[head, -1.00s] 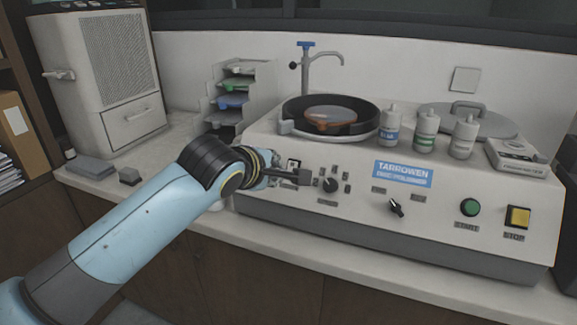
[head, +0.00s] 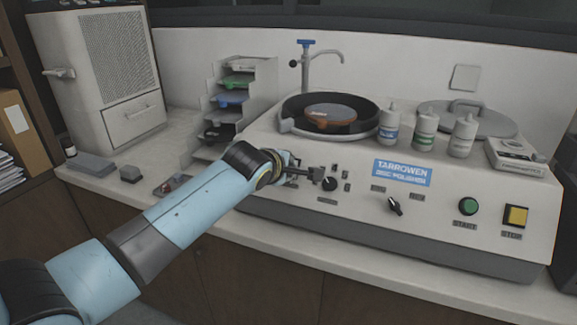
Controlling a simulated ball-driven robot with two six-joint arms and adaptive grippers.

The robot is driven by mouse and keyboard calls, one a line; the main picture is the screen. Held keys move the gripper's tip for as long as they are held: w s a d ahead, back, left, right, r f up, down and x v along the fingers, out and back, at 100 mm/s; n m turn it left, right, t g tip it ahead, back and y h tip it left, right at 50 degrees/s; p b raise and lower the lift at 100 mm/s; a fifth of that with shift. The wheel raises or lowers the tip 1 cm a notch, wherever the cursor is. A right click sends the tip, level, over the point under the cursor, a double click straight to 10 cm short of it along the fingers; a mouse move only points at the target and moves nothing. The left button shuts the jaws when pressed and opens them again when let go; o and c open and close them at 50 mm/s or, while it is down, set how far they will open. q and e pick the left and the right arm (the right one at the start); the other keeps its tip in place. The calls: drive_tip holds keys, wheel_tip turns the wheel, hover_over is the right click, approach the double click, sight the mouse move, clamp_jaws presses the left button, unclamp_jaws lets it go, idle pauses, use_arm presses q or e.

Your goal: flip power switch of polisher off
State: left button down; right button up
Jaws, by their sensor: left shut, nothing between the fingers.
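The white disc polisher (head: 440,240), with a blue Tarrowen label, stands on the counter. Its sloped front panel carries a round black knob (head: 329,184), a black lever-shaped knob (head: 394,206), a green start button (head: 468,206) and a yellow stop button (head: 515,216). My left gripper (head: 314,174) is shut and empty at the left part of the panel, its tips just left of and above the round knob. I cannot tell whether it touches the panel. The arm and gripper cover the panel's left end, so a power switch there is mostly hidden. My right gripper is not in view.
Three bottles (head: 425,132) stand on top of the polisher, beside the black bowl (head: 365,121) with its disc. A tap (head: 306,68) rises behind. A stepped rack (head: 262,85) and a large beige cabinet (head: 110,80) stand to the left. The counter's front edge is clear.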

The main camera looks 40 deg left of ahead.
use_arm(q)
drive_tip(key=shift+w+a+r, duration=0.1)
drive_tip(key=shift+w+r, duration=0.05)
drive_tip(key=shift+w, duration=0.15)
drive_tip(key=shift+w+r+p, duration=0.1)
drive_tip(key=shift+r+p, duration=0.55)
drive_tip(key=shift+p, duration=0.25)
